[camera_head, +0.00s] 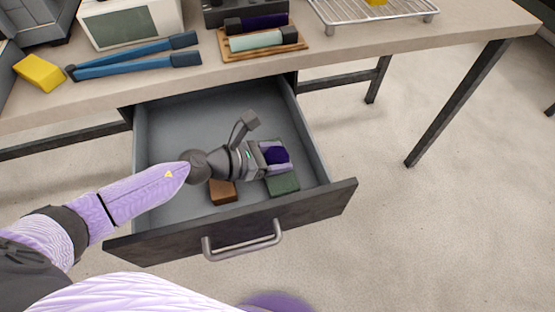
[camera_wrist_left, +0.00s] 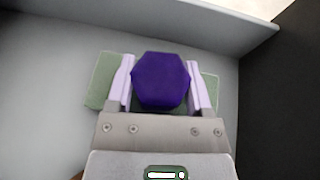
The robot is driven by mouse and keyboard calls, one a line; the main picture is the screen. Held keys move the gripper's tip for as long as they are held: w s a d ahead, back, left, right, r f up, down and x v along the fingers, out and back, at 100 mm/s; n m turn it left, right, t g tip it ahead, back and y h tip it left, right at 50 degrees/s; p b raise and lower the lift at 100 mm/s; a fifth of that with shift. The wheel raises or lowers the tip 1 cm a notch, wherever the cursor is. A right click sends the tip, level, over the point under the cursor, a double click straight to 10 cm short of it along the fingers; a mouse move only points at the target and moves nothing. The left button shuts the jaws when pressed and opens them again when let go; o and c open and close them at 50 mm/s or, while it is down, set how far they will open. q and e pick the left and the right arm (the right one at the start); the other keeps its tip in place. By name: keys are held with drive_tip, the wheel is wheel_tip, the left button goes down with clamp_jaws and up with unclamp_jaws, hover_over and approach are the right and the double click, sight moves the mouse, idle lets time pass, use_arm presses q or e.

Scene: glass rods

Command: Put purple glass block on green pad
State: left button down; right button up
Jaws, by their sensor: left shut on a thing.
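The purple glass block (camera_wrist_left: 160,80) is a dark hexagonal piece between the two fingers of my left gripper (camera_wrist_left: 160,84) in the left wrist view. The gripper is shut on it. In the head view my left gripper (camera_head: 277,158) reaches into the open drawer, with the purple block (camera_head: 277,155) at its fingertips. The green pad (camera_head: 283,184) lies on the drawer floor near the front. It also shows in the left wrist view (camera_wrist_left: 101,83), partly hidden behind the block and fingers. I cannot tell whether the block touches the pad. My right gripper is not in view.
The drawer (camera_head: 345,187) is pulled out, its walls close around my left gripper. A brown block (camera_head: 222,192) lies left of the pad. On the table above are blue-handled tongs (camera_head: 140,60), a yellow block (camera_head: 40,73), a wooden tray with rods (camera_head: 262,52) and a wire rack (camera_head: 375,12).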

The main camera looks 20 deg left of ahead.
use_arm(q)
drive_tip(key=shift+r, duration=0.1)
unclamp_jaws()
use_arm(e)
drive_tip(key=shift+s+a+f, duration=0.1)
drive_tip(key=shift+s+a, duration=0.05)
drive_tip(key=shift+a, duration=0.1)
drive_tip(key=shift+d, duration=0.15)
